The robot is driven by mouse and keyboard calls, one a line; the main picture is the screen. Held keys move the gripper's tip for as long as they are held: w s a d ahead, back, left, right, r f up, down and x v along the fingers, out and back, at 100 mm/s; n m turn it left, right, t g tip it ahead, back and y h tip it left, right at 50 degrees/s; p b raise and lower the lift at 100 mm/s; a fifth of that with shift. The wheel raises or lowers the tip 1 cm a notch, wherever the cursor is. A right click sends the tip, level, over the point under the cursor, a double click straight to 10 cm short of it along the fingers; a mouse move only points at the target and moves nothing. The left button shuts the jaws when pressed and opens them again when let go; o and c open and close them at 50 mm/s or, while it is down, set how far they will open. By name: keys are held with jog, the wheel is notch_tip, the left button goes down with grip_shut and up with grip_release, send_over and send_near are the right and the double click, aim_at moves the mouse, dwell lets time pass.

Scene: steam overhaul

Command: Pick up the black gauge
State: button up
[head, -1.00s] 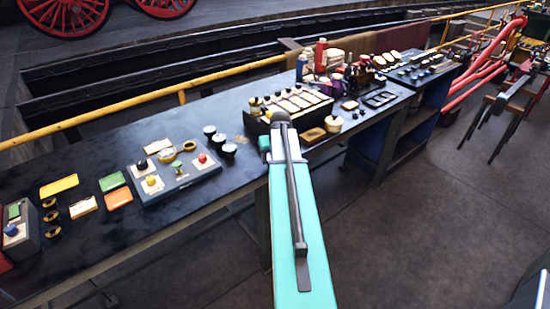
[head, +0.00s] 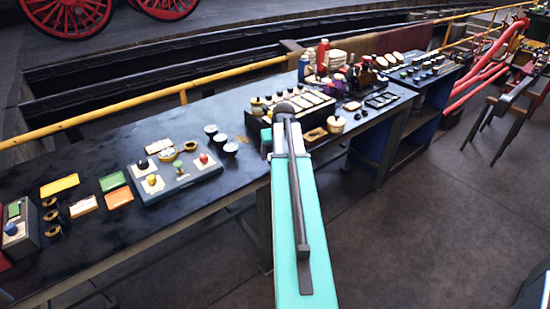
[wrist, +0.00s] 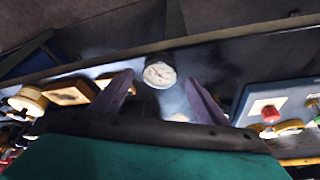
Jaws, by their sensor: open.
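A round black gauge with a white dial (wrist: 159,74) sits on the dark bench top near its front edge in the wrist view. My gripper (wrist: 158,84) is open, with one finger to each side of the gauge in that picture; I cannot tell how far above it the fingers are. In the head view, three dark round gauges stand in a slanting row, the far one (head: 210,129), the middle one (head: 219,138) and the near one (head: 229,148).
A grey-blue panel with coloured knobs (head: 207,171) lies left of the gauges; its red knob shows in the wrist view (wrist: 270,113). A dark rack of pale blocks (head: 262,124) stands to their right. Coloured trays (head: 112,181) lie farther left.

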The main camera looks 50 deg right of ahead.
jog(key=b+v, duration=0.2)
jog(key=v, duration=0.7)
jog(key=shift+r, duration=0.35)
jog(key=shift+s, duration=0.1)
jog(key=shift+a, duration=0.1)
